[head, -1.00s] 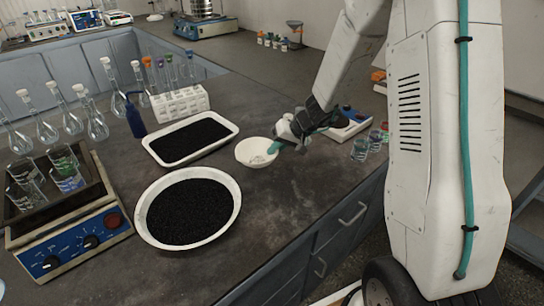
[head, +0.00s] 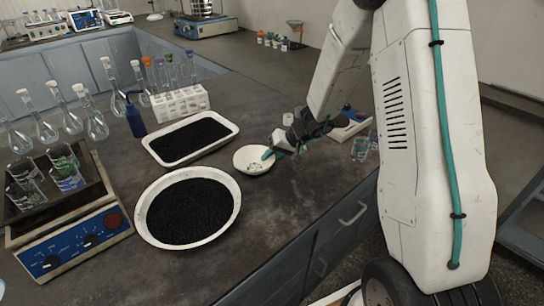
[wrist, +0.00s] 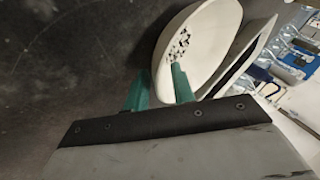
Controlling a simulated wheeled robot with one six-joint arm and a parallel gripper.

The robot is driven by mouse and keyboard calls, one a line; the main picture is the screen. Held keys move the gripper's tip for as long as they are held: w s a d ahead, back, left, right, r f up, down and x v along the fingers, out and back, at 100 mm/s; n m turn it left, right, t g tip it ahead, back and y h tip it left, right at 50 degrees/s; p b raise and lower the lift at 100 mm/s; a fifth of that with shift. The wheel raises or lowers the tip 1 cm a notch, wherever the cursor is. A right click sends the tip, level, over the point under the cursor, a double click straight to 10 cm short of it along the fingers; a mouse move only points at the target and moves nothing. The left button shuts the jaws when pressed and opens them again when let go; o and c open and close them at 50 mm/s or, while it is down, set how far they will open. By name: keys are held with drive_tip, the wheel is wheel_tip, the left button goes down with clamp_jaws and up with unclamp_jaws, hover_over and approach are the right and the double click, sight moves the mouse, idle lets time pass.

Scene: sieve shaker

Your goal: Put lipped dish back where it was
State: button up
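The lipped dish (head: 252,165) is a small white bowl with a few dark specks inside, over the dark bench right of the white tray. It also shows in the wrist view (wrist: 208,50). My gripper (head: 271,153) is at its right side, with teal fingers astride the dish wall: one inside the rim, one outside. In the wrist view the fingers (wrist: 160,78) stand a little apart with the wall between them, and appear shut on it. I cannot tell whether the dish's underside touches the bench.
A large round pan (head: 144,222) of black grains is at front left; a rectangular white tray (head: 237,128) of black grains is behind it. A blue device (head: 348,124) and a glass beaker (head: 360,150) stand to the right. The bench in front of the dish is clear.

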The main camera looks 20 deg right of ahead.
drive_tip(key=shift+d+r, duration=0.1)
drive_tip(key=shift+r, duration=0.25)
drive_tip(key=v, duration=1.1)
drive_tip(key=s+a+r+n+g+h, duration=0.1)
drive_tip(key=s+a+r, duration=0.3)
drive_tip(key=s+r, duration=0.25)
drive_tip(key=s+a+r+n+g, duration=0.1)
drive_tip(key=s+a+r+g, duration=0.1)
drive_tip(key=s+a+r, duration=0.4)
drive_tip(key=s+d+r+h, duration=0.1)
drive_tip(key=s+h, duration=0.1)
drive_tip(key=s, duration=0.8)
drive_tip(key=s+d+r+h, duration=0.1)
drive_tip(key=s+r+h, duration=0.1)
drive_tip(key=s, duration=0.7)
drive_tip(key=shift+s+d+r+g+h, duration=0.3)
drive_tip(key=shift+s+d+r+h, duration=0.05)
drive_tip(key=shift+h, duration=0.25)
